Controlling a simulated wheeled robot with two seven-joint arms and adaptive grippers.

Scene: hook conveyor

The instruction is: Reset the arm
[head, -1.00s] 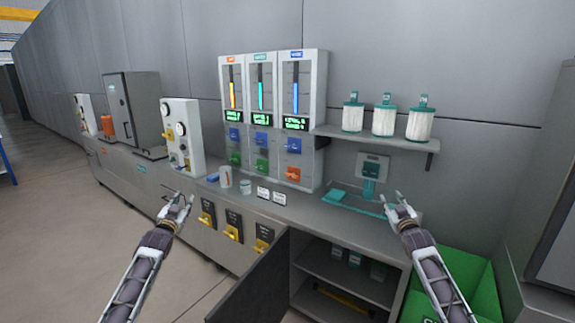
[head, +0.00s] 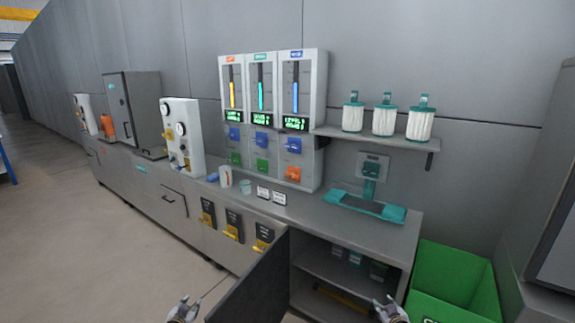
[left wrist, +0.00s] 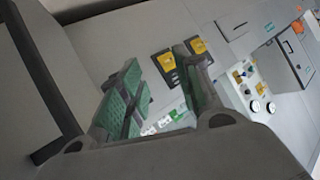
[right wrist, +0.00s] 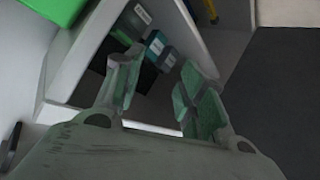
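My left gripper (head: 184,311) is low at the bottom edge of the head view, in front of the counter and left of the open cabinet door. Its fingers (left wrist: 160,98) stand apart and empty in the left wrist view. My right gripper (head: 391,310) is low at the bottom edge, in front of the open cabinet. Its fingers (right wrist: 155,95) also stand apart with nothing between them in the right wrist view. Both grippers touch nothing that I can see.
The dark cabinet door (head: 252,285) stands open between my grippers. A green bin (head: 452,285) is at the right. The counter holds a teal scale (head: 366,205), cups (head: 226,177) and a dispenser unit (head: 273,120). Filter cartridges (head: 383,118) stand on the shelf (head: 380,139).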

